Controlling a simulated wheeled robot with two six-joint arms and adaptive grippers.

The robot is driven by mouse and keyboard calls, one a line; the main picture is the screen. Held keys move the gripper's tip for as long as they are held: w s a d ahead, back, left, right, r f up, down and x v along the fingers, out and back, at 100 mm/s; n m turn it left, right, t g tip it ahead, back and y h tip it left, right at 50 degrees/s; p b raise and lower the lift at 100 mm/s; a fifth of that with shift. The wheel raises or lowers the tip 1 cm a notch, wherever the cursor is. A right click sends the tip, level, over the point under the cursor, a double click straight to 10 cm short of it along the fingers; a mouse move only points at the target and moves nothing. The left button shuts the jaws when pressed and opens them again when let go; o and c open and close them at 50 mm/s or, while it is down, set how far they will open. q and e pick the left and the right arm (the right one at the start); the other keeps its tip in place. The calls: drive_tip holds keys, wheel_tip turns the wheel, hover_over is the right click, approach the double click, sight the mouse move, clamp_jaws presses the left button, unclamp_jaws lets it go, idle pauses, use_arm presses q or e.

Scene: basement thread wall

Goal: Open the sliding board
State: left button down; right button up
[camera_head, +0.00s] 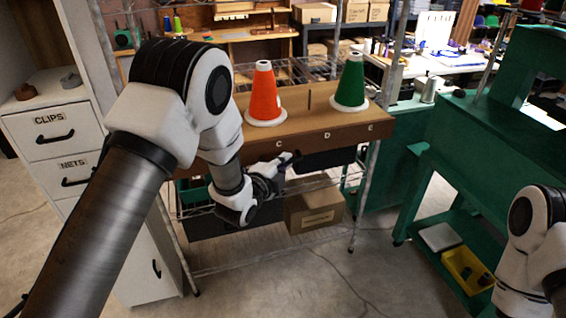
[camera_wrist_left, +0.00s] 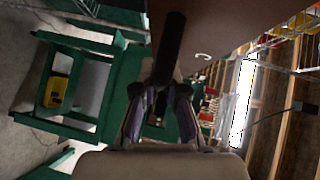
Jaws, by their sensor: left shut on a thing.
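In the left wrist view, my left gripper (camera_wrist_left: 160,92) is shut on a dark bar (camera_wrist_left: 170,45) beside the brown board face (camera_wrist_left: 225,22). How the bar joins the board is hidden. My right gripper is outside the views.
A cardboard box (camera_head: 315,212) sits on the wire shelf below. White drawers labelled CLIPS and NETS (camera_head: 58,140) stand at the left. A green workbench (camera_head: 490,150) with a yellow bin (camera_head: 465,270) stands at the right. The concrete floor in front is clear.

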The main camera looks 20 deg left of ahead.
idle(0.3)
use_arm(q)
drive_tip(key=c, duration=1.2)
unclamp_jaws()
drive_tip(key=shift+s, duration=0.1)
drive_tip(key=v, duration=1.1)
drive_tip(key=shift+s, duration=0.4)
